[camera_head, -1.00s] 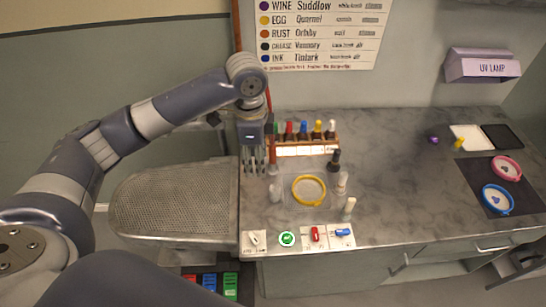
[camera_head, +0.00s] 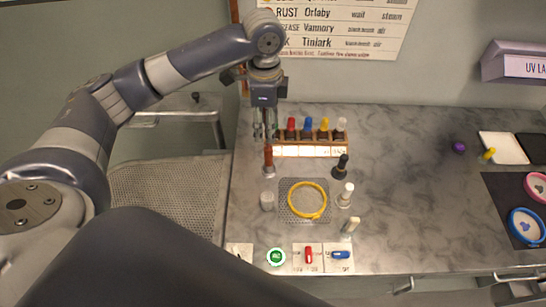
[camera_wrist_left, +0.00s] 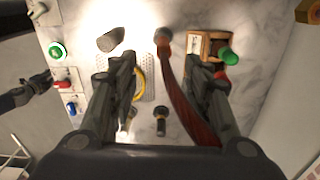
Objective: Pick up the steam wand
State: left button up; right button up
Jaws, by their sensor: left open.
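A reddish-brown upright handle with a grey foot (camera_head: 268,158), possibly the steam wand, stands on the counter in front of the bottle rack. In the left wrist view this handle (camera_wrist_left: 183,97) runs between my fingers, with its grey foot at the far end. No other thing is clearly a steam wand. My left gripper (camera_head: 265,133) points down, open, just behind and above the handle in the head view. In the left wrist view the fingers (camera_wrist_left: 163,68) are spread, without visible contact on the handle. A dark jaw shape (camera_wrist_left: 38,86) at the left edge appears to be my right gripper.
The bottle rack (camera_head: 310,151) is close to my left gripper. A yellow ring (camera_head: 307,200) lies on a perforated mat, with a clear cup (camera_head: 267,201), a dark bottle (camera_head: 341,167) and a white bottle (camera_head: 346,195) around it.

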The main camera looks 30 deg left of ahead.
aim_at(267, 147)
pick_arm(q)
notch_tip(267, 147, down, 5)
jog(key=b, duration=0.4)
jog(key=shift+f+b, duration=0.2)
jog(key=shift+b, duration=0.2)
jog(key=shift+w+f, duration=0.1)
jog(key=shift+f, duration=0.4)
notch_tip(267, 147, down, 4)
jog(key=shift+r+p, duration=0.2)
jog(key=shift+p, duration=0.1)
jog(key=shift+w+f+p, duration=0.15)
jog(key=shift+f+p, duration=0.3)
jog(key=shift+f, duration=1.15)
jog(key=shift+w+f+p, duration=0.1)
jog(key=shift+f+p, duration=0.35)
jog(key=shift+f, duration=1.1)
jog(key=shift+c, duration=0.4)
grip_shut()
